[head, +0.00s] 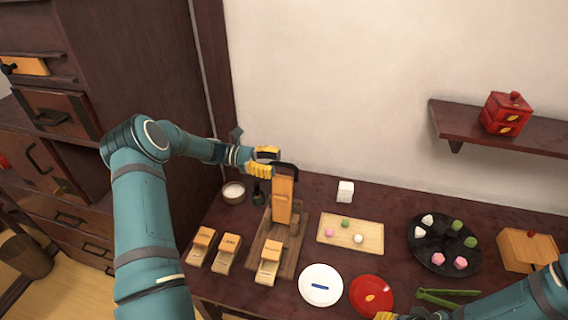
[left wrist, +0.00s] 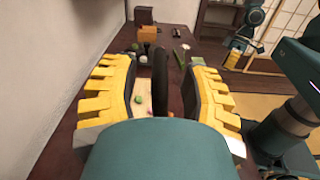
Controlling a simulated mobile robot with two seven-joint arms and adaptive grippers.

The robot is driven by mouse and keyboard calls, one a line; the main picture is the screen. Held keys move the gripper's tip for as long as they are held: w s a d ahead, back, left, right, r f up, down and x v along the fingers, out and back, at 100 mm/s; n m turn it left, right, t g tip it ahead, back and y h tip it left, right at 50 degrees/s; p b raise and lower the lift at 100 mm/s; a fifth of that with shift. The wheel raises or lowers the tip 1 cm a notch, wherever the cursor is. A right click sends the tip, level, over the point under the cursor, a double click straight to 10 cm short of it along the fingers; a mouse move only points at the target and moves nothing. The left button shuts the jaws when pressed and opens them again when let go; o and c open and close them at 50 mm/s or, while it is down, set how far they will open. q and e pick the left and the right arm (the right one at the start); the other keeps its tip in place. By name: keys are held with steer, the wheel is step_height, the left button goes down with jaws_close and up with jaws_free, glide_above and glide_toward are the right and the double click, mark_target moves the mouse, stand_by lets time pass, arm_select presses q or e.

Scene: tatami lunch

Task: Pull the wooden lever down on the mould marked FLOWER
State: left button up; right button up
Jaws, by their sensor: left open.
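A wooden press (head: 268,245) stands on the dark table, with a tall pale wooden lever (head: 283,205) upright at its back. A dark handle (head: 290,167) tops the lever. My left gripper (head: 266,162) is open beside the lever's top. In the left wrist view a dark upright bar (left wrist: 160,82), apparently that handle, stands between the open fingers; contact cannot be told. Three moulds with small labels stand at the front: left (head: 201,243), middle (head: 227,252) and one on the press (head: 270,255). The labels are too small to read. My right gripper (head: 386,316) barely shows at the bottom edge.
A board with sweets (head: 330,243), a white plate (head: 321,286), a red plate (head: 371,308), a black tray (head: 420,256), green tongs (head: 446,293) and a wooden box (head: 512,252) lie rightward. A bowl (head: 233,191) and dark bottle (head: 258,192) stand behind. The wall is close.

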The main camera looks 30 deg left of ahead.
arm_select(q)
steer(key=shift+x, duration=1.7)
jaws_close()
